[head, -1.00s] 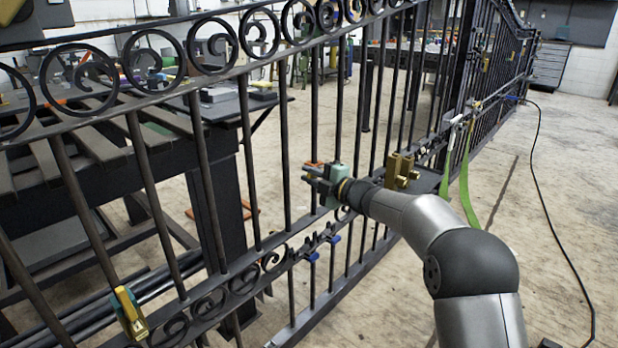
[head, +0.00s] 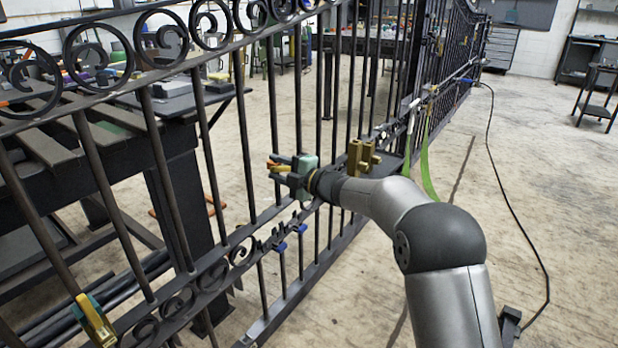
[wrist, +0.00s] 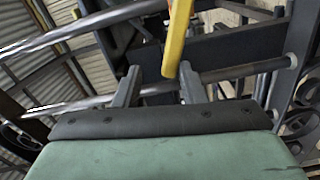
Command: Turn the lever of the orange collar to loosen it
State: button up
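My gripper (head: 280,172) is at the gate's bars in the head view, with its pale green body and dark fingers pointing left. An orange piece (head: 273,163), which looks like the orange collar, and a yellow piece show at the fingertips; both are small and partly hidden. In the wrist view my gripper (wrist: 158,77) has its two dark fingers apart. A yellow bar with an orange edge, apparently the lever (wrist: 178,42), comes down from the top and ends beside the right fingertip. I cannot tell whether they touch. The collar's ring is not clear in the wrist view.
The black scroll gate (head: 165,180) runs across the view. A brass block (head: 360,157) is fixed just right of my gripper. Blue-handled clamps (head: 290,236) sit below. A green strap (head: 426,172) hangs at right; the right floor is mostly clear.

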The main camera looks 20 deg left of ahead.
jog(key=p+v, duration=0.2)
jog(key=v, duration=1.3)
jog(key=shift+d+p, duration=0.2)
jog(key=shift+p, duration=0.2)
jog(key=shift+s, duration=0.15)
